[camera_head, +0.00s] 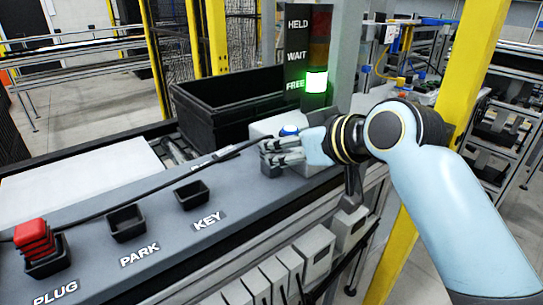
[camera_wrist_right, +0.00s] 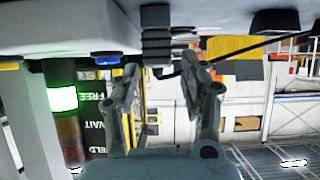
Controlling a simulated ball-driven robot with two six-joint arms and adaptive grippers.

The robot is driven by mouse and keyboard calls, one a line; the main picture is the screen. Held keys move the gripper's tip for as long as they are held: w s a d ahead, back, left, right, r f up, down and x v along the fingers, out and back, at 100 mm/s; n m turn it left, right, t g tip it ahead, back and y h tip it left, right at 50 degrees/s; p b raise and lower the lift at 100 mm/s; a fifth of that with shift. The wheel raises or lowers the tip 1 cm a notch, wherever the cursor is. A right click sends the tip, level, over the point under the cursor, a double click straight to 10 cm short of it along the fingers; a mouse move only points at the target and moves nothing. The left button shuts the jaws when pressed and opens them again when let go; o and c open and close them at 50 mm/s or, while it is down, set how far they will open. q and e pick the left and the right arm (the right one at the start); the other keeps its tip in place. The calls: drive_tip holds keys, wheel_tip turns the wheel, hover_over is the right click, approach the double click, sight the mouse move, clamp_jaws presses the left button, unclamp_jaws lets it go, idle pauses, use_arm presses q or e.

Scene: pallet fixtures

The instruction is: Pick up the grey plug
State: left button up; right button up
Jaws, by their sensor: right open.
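The grey plug (camera_wrist_right: 157,42) shows in the wrist view as a dark grey ribbed block, just past my open fingertips and between their lines. A black cable runs from it. In the head view it is largely hidden by my fingers. My right gripper (camera_head: 279,151) is open at the white box with a blue button (camera_head: 289,130); in the wrist view its two fingers (camera_wrist_right: 160,72) stand apart on either side of the plug's line. I cannot tell whether they touch it. My left gripper is not in view.
A red plug (camera_head: 34,237) sits in the PLUG socket. The PARK socket (camera_head: 127,223) and KEY socket (camera_head: 192,194) are empty. The black cable (camera_head: 150,191) crosses the grey bench. A black crate (camera_head: 215,128) stands behind. The green FREE lamp (camera_head: 316,82) is lit.

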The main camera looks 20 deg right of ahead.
drive_tip(key=x, duration=0.5)
drive_tip(key=shift+w+d+r+p, duration=0.1)
drive_tip(key=shift+w+p, duration=0.1)
drive_tip(key=shift+p, duration=0.15)
clamp_jaws()
drive_tip(key=shift+r, duration=0.15)
drive_tip(key=r, duration=0.4)
drive_tip(key=shift+d+r, duration=0.15)
drive_tip(key=shift+d, duration=0.25)
drive_tip(key=s+d+r+b, duration=0.1)
drive_tip(key=s+d+r, duration=0.2)
drive_tip(key=d+r, duration=0.3)
drive_tip(key=shift+d+r, duration=0.25)
drive_tip(key=shift+d, duration=1.95)
